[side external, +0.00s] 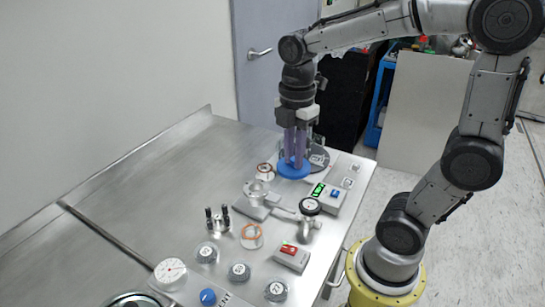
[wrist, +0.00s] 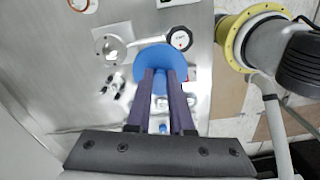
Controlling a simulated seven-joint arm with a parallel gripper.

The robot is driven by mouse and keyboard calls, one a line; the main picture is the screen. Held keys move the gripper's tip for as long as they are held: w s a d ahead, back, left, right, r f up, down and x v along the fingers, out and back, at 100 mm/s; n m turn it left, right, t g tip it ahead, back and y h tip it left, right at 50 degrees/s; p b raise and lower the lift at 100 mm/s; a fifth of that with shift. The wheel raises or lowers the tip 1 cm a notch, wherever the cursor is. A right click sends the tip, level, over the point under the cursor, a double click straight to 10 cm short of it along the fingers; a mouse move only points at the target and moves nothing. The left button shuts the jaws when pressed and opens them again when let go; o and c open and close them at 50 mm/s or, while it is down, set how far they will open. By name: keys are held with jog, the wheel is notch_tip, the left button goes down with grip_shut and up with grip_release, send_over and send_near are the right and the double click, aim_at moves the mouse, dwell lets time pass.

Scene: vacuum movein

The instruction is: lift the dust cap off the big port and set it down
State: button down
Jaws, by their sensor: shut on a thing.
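The dust cap is a blue disc (side external: 292,171) near the back right of the steel bench in the side external view. My gripper (side external: 295,160) points straight down with its long purple fingers shut on the cap's raised middle. In the wrist view the blue cap (wrist: 150,57) lies flat across the ends of the purple fingers (wrist: 160,78). A dark grey round plate (side external: 320,158) with a pale label shows just behind and right of the cap. Whether the cap touches the bench or hangs slightly above it I cannot tell. What is under the cap is hidden.
A clear round port (side external: 257,189), a green-display box (side external: 325,197) and a gauge (side external: 309,206) stand in front of the cap. The bench's left side (side external: 130,190) is clear.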

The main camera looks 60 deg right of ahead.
aim_at(306, 170)
jog(key=shift+s+a+r, duration=0.1)
jog(key=shift+s+r, duration=0.15)
jog(key=shift+s, duration=0.3)
jog(key=shift+s+r, duration=0.25)
jog(key=shift+s, duration=0.3)
jog(key=shift+s+r, duration=0.35)
jog(key=shift+s, duration=0.05)
jog(key=shift+a+r, duration=0.1)
jog(key=shift+r, duration=1.2)
